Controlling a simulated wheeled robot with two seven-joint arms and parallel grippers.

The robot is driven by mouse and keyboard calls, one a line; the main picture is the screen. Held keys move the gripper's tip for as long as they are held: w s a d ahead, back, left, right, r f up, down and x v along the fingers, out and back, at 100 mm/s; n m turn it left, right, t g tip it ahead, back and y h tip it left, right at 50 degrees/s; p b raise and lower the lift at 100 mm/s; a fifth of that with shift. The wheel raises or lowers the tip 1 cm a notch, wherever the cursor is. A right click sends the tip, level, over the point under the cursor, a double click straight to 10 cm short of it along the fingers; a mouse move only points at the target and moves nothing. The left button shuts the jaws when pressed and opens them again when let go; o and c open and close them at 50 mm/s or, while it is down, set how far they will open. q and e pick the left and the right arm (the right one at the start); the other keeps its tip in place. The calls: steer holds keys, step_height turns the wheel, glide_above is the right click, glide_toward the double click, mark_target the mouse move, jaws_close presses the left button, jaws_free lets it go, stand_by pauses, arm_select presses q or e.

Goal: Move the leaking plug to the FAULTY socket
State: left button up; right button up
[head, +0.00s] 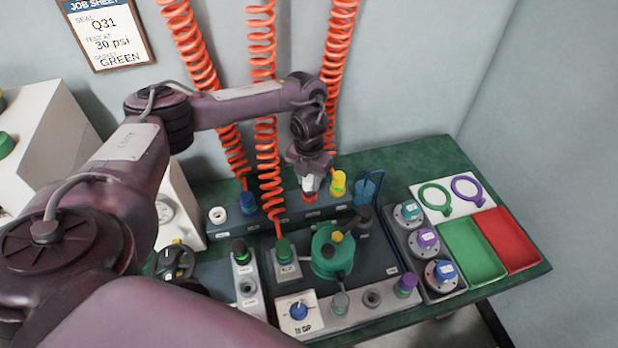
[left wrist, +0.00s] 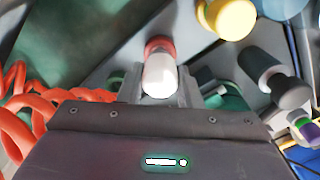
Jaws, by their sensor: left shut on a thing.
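My left gripper (head: 311,181) points down at the back rack (head: 275,213). It is shut on a plug with a white upper part and red base (left wrist: 158,68), which also shows in the head view (head: 310,185). The red base is at a rack position; I cannot tell whether it is seated. A blue plug (head: 248,202) and a yellow plug (head: 338,184) stand in the same rack, with an open white socket (head: 217,215) at its left end. Socket labels are unreadable. My right gripper is out of view.
Red coiled hoses (head: 262,80) hang behind the rack. A green round device (head: 333,250) stands in front. Green (head: 472,258) and red (head: 508,238) trays lie right.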

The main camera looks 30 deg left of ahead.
arm_select(q)
steer(key=shift+f+b, duration=0.45)
steer(key=shift+f, duration=0.25)
steer(key=o, duration=1.1)
step_height(320, 180, up, 8)
steer(key=shift+f+p, duration=0.1)
steer(key=shift+p, duration=0.45)
